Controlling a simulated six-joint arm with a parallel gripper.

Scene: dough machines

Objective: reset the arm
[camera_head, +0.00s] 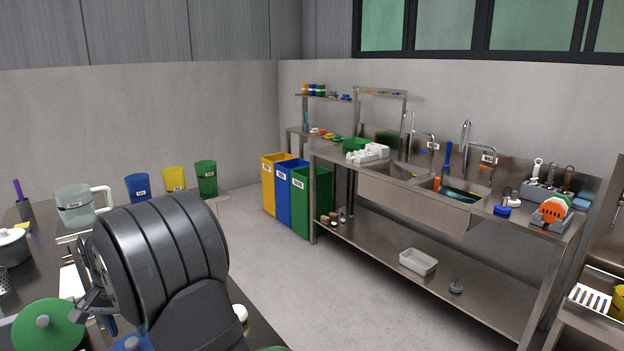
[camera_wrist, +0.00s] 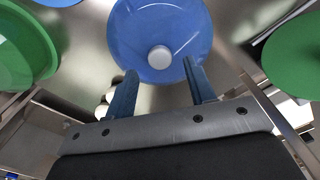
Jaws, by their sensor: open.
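My gripper (camera_wrist: 158,68) shows in the wrist view with its two blue fingers apart. Nothing is visible held between them. A round blue lid (camera_wrist: 160,25) with a pale knob lies beyond and between the fingertips; I cannot tell how far below it is. In the head view, my dark arm fills the lower left over the counter, and the fingers cannot be made out clearly there. A blue round piece (camera_head: 131,344) shows at the bottom edge beside my arm.
Green lids lie left (camera_wrist: 18,50) and right (camera_wrist: 296,55) in the wrist view. A clear jug (camera_head: 74,206) and blue (camera_head: 138,187), yellow (camera_head: 173,179) and green (camera_head: 206,179) cups stand behind my arm. A steel sink bench (camera_head: 420,205) stands right, across open floor.

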